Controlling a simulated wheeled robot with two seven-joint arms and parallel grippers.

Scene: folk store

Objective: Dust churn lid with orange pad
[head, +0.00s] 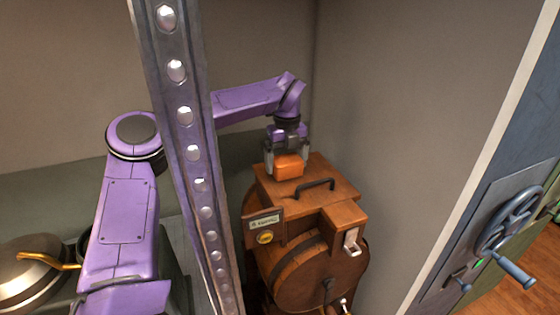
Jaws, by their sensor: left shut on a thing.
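The wooden churn (305,272) stands in the corner, a barrel body with dark bands. Its flat brown lid (335,176) is on top, with a dark curved handle (316,184). My left gripper (287,158) points down over the back left part of the lid. It is shut on the orange pad (289,166), a small block. The pad is at the lid's surface, left of the handle; I cannot tell for sure whether it touches. My right gripper is out of view.
A grey metal post with round holes (193,150) stands in front of my left arm. Walls close in behind and right of the churn. A blue door with a wheel handle (508,220) is at the right. A metal pot-like vessel (35,270) is at the lower left.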

